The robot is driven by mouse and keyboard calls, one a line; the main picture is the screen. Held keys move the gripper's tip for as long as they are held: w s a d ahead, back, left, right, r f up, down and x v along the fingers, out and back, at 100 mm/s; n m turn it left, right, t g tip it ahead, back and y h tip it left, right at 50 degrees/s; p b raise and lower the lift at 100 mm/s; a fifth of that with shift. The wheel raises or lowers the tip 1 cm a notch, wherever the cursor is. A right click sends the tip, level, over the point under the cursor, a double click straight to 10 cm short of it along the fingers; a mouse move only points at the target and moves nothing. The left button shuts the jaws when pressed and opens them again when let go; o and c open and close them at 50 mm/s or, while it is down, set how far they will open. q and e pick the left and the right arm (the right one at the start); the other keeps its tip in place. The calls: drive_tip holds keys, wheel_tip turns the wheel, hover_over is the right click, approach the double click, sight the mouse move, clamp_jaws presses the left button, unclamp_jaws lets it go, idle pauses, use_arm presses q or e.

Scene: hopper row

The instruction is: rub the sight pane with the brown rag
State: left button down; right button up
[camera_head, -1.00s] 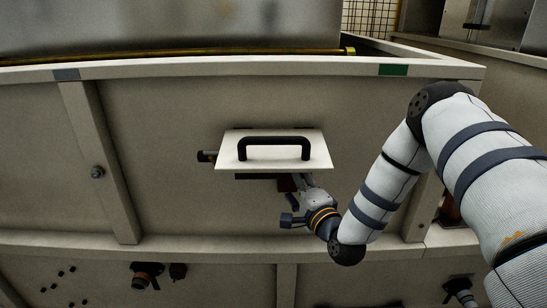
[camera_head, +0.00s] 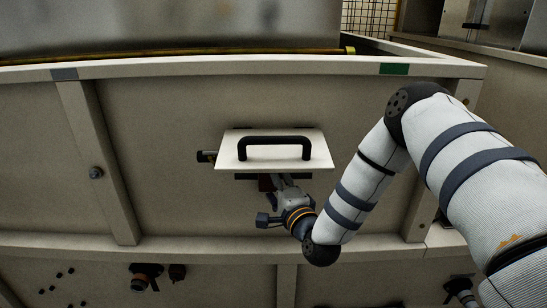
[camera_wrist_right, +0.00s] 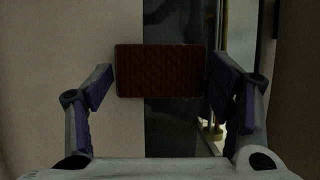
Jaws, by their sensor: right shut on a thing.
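The brown rag (camera_wrist_right: 160,70), a quilted reddish-brown pad, sits between the fingers of my right gripper (camera_wrist_right: 161,82) in the wrist view. In the head view my right gripper (camera_head: 282,183) is just under the raised cream flap (camera_head: 230,157) with the black handle, and only a dark bit of the rag shows. The sight pane seems to be the dark upright strip (camera_wrist_right: 180,127) behind the rag in the wrist view; the flap hides it in the head view. I cannot tell whether rag and pane touch. My left gripper is out of view.
The flap sticks out from the cream hopper wall (camera_head: 160,110) over my right gripper. Upright posts (camera_head: 100,165) and a lower ledge (camera_head: 190,245) frame the wall. The space before the wall's left part is clear.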

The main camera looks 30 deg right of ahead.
drive_tip(key=shift+w+a+r, duration=0.1)
drive_tip(key=shift+w+a, duration=0.2)
drive_tip(key=shift+a, duration=0.25)
drive_tip(key=shift+w+a, duration=0.3)
drive_tip(key=shift+a, duration=0.2)
drive_tip(key=shift+s+a, duration=0.35)
drive_tip(key=shift+s, duration=0.35)
drive_tip(key=s+d, duration=0.3)
drive_tip(key=d, duration=0.3)
drive_tip(key=shift+d, duration=0.25)
drive_tip(key=shift+s+a, duration=0.55)
drive_tip(key=shift+s, duration=0.3)
drive_tip(key=shift+s+a, duration=0.5)
drive_tip(key=shift+s, duration=0.35)
drive_tip(key=shift+a, duration=0.1)
